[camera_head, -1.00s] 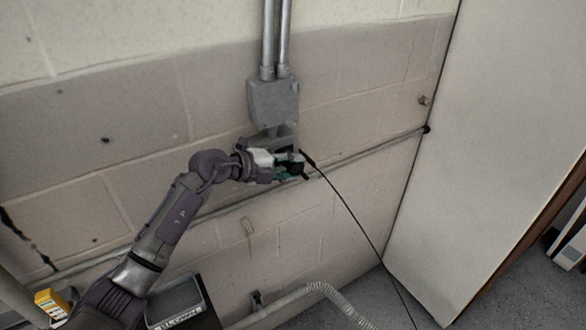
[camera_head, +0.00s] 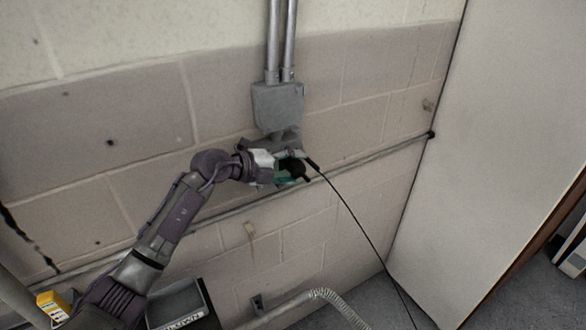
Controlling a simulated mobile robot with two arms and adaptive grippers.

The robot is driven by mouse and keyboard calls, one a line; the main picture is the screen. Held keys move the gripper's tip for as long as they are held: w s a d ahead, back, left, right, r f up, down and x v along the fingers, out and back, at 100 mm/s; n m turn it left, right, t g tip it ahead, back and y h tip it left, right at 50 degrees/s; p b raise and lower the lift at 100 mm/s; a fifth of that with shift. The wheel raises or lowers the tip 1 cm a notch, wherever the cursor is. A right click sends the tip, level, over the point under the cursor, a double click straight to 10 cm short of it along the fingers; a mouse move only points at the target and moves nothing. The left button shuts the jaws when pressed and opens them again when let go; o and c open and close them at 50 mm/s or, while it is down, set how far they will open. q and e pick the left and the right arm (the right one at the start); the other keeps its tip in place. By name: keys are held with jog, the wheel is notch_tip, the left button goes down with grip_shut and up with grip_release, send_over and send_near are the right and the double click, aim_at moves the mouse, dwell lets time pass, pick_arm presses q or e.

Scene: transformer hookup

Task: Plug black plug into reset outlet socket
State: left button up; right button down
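My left gripper (camera_head: 298,167) is at the wall just below the grey conduit box, with teal and dark parts at its fingers. A black plug end (camera_head: 312,163) with a thin black cable (camera_head: 352,215) shows at the right side of the fingers. The cable runs down to the right. A grey outlet fitting (camera_head: 287,139) shows partly above the gripper, and its socket face is hidden. I cannot tell whether the fingers grip the plug, or whether the plug is in a socket. My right gripper is not in view.
The grey conduit box (camera_head: 278,105) with two vertical pipes is above the gripper. A thin horizontal pipe (camera_head: 375,152) crosses the wall behind. A white panel (camera_head: 480,140) stands at right. A dark bin (camera_head: 178,302) and a yellow box (camera_head: 52,304) are at lower left.

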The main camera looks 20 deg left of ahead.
aim_at(306, 180)
pick_arm(q)
jog(key=shift+s, duration=0.1)
jog(key=s+d+p, duration=0.2)
jog(key=p, duration=0.1)
jog(key=shift+s+d+r, duration=0.15)
jog(key=shift+d, duration=0.1)
jog(key=shift+s+d+p, duration=0.6)
jog(key=shift+d+p, duration=0.05)
jog(key=shift+p, duration=0.25)
jog(key=shift+f, duration=0.2)
jog(key=shift+s+a, duration=0.1)
jog(key=shift+a, duration=0.05)
jog(key=v, duration=1.1)
jog(key=shift+s+a+r, duration=0.2)
jog(key=shift+s+r, duration=0.05)
